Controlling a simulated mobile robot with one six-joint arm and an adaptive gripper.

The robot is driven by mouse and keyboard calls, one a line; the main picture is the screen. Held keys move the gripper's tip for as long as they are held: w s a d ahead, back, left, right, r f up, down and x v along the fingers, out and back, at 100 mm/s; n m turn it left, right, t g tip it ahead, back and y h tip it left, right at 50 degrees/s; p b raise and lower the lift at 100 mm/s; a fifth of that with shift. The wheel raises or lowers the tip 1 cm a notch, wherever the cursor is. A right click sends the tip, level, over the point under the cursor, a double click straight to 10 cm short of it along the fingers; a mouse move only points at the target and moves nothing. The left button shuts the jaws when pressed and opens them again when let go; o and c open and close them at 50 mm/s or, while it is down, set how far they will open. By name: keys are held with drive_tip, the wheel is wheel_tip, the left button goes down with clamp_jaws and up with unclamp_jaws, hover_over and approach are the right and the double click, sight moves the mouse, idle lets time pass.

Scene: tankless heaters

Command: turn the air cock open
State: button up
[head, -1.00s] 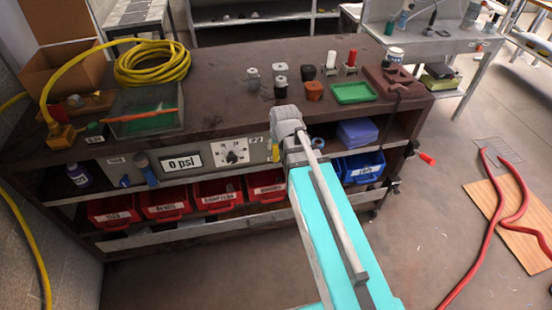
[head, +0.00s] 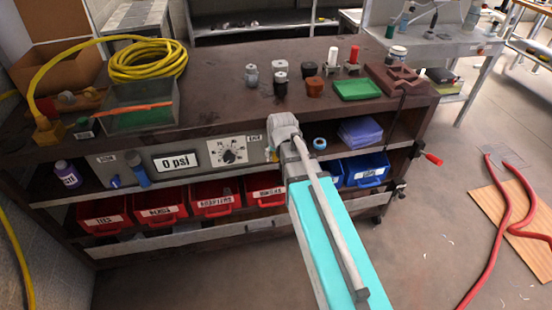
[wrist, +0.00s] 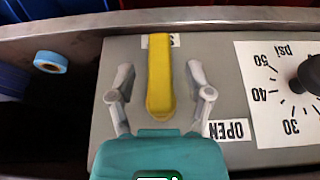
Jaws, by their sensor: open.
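The air cock's yellow handle (wrist: 160,75) is on the grey panel, long and narrow, running up and down in the wrist view. Its upper end partly covers a white label (wrist: 174,41). The OPEN label (wrist: 229,130) is at its lower right. My gripper (wrist: 160,84) is open, with one finger on each side of the handle and a gap on both sides. In the head view a bit of yellow (head: 271,155) shows beside my wrist; my fingers are hidden there.
A psi dial (wrist: 294,92) with a black knob is right of the OPEN label. A blue-and-white roll (wrist: 50,62) lies left of the panel.

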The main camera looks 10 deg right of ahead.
drive_tip(key=shift+b+x, duration=0.6)
drive_tip(key=shift+x, duration=0.3)
clamp_jaws()
